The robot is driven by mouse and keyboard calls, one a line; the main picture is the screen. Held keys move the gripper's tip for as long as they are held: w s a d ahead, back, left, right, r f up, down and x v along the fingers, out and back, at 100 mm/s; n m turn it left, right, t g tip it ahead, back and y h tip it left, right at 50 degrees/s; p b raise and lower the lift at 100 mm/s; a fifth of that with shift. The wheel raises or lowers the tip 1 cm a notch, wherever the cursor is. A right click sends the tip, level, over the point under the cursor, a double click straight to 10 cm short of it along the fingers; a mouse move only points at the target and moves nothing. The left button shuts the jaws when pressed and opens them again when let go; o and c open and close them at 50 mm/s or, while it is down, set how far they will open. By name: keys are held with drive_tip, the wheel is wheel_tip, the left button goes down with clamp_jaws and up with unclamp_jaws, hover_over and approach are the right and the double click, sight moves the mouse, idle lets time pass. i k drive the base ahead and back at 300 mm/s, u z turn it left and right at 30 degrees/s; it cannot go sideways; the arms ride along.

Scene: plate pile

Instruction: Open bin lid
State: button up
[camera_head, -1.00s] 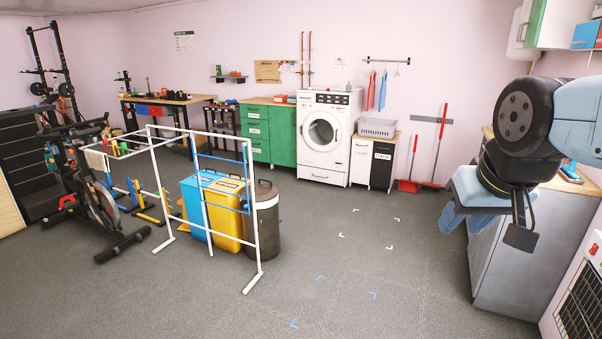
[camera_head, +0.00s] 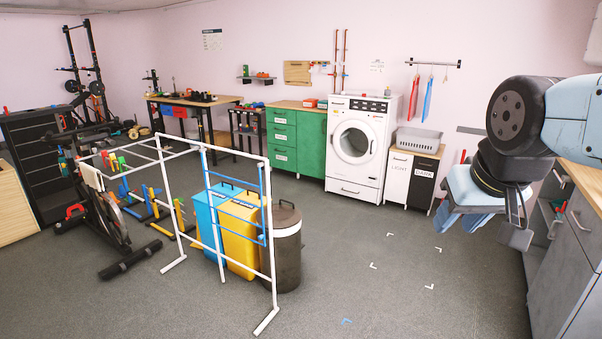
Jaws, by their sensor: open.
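Three bins stand side by side on the floor, left of centre. They are a blue bin (camera_head: 206,217), a yellow bin (camera_head: 240,241) and a dark round bin (camera_head: 287,260) with a lid (camera_head: 283,213) that has a handle on top. The lid looks closed. My gripper (camera_head: 462,222) is at the right, raised, pointing down, open and empty. It is well apart from all the bins.
A white and blue drying rack (camera_head: 213,140) stands in front of the bins. An exercise bike (camera_head: 108,220) is left of it. A washing machine (camera_head: 357,150) and green cabinet (camera_head: 296,140) line the back wall. Grey cabinets (camera_head: 570,240) stand at the right. The centre-right floor is clear.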

sight(283, 216)
drive_tip(key=u, duration=0.2)
drive_tip(key=i, duration=3)
drive_tip(key=u, duration=0.05)
